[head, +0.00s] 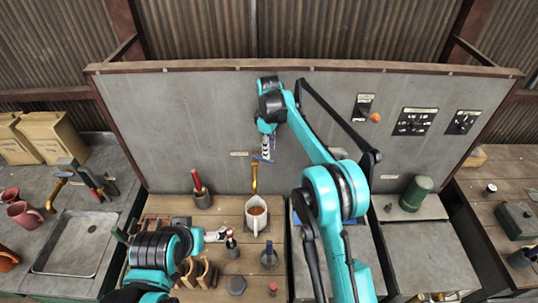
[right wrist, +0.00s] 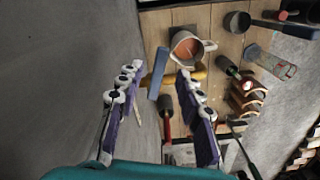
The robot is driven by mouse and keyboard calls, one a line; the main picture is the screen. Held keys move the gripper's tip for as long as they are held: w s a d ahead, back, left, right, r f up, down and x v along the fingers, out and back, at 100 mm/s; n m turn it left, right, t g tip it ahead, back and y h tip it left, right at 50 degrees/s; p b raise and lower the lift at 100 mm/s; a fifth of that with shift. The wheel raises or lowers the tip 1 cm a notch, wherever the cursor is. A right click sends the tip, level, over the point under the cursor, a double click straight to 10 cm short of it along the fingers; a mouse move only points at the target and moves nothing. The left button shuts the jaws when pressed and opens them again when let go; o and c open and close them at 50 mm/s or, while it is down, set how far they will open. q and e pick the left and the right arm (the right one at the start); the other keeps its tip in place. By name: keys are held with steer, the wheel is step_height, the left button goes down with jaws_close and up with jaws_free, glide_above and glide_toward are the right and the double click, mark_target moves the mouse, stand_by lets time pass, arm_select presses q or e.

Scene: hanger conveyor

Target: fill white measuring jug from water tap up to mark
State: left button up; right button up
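The white measuring jug (head: 248,221) stands upright on the wooden counter below the brass tap (head: 254,182), with reddish-brown inside it. It also shows in the right wrist view (right wrist: 176,40). A blue lever (right wrist: 155,73) is at the tap. My right gripper (head: 267,152) is above the tap, close to the grey panel. In the right wrist view its two fingers (right wrist: 160,88) are apart, with the lever seen between their tips; I cannot tell whether they touch it. My left gripper (head: 211,236) is low over the counter, left of the jug; its fingers are unclear.
A sink (head: 77,243) lies left. The grey panel (head: 200,120) closes off the back.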

step_height(320, 180, up, 8)
steer(key=shift+f, duration=0.1)
stand_by(7.5)
